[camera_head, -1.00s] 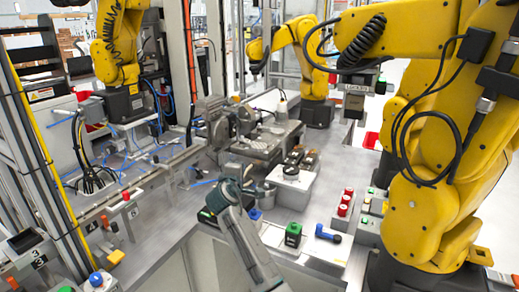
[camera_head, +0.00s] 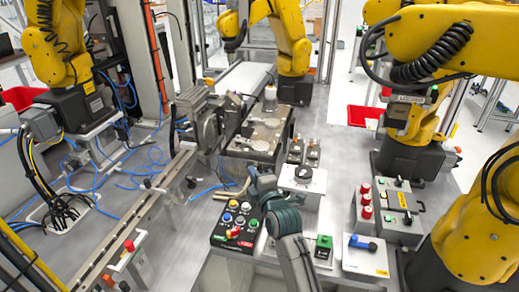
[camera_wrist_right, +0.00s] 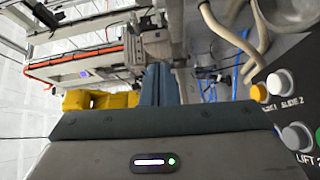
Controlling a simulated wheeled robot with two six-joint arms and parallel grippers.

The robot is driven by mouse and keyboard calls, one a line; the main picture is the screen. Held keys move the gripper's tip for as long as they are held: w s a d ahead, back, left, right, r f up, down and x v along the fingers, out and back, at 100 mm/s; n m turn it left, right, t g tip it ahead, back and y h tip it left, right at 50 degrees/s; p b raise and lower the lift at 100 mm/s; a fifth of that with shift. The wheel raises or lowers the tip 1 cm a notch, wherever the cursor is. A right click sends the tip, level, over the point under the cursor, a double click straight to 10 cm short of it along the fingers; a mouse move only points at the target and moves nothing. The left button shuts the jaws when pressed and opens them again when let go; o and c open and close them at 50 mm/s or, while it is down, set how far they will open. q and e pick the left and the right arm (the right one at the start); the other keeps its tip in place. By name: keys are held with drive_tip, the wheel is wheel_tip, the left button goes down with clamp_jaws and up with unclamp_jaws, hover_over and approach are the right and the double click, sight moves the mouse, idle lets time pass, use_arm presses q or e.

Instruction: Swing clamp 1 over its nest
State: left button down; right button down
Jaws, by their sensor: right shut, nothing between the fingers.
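My right gripper (camera_head: 252,171) comes in from the bottom of the head view. Its fingers are shut and empty, near the front edge of the grey fixture plate (camera_head: 258,146). In the right wrist view its fingers (camera_wrist_right: 158,85) lie together and point away from the camera. The fixture plate carries round, nest-like discs. Two small clamp-like units, one on the left (camera_head: 296,150) and one on the right (camera_head: 313,153), stand right of the plate. I cannot tell which part is clamp 1 or read a label on it. My left gripper is not in view.
A black button box (camera_head: 218,240) with coloured buttons sits left of my right wrist; its buttons (camera_wrist_right: 297,137) show close by in the wrist view. A white box with a dark disc (camera_head: 302,180), a green-button box (camera_head: 323,247) and red-button boxes stand right. Yellow arms surround the bench.

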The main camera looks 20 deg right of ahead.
sight(257, 150)
drive_tip(key=w+p, duration=0.1)
drive_tip(key=w, duration=0.2)
drive_tip(key=w+d+p, duration=0.1)
drive_tip(key=w, duration=0.2)
drive_tip(key=w+d+p, duration=0.1)
drive_tip(key=w+p, duration=0.1)
drive_tip(key=w, duration=0.2)
drive_tip(key=shift+f, duration=0.1)
drive_tip(key=shift+w+d+f, duration=0.1)
drive_tip(key=shift+d+f, duration=0.05)
drive_tip(key=shift+d, duration=0.45)
drive_tip(key=shift+a, duration=0.1)
drive_tip(key=shift+w+d+f+b, duration=0.15)
drive_tip(key=shift+d+b, duration=0.25)
drive_tip(key=shift+b, duration=0.2)
drive_tip(key=shift+w+d+f+b, duration=0.15)
drive_tip(key=shift+d+b, duration=0.2)
drive_tip(key=shift+b, duration=0.25)
drive_tip(key=shift+d+r+b, duration=0.2)
drive_tip(key=shift+d+b, duration=0.15)
drive_tip(key=shift+b, duration=0.15)
drive_tip(key=shift+r, duration=0.2)
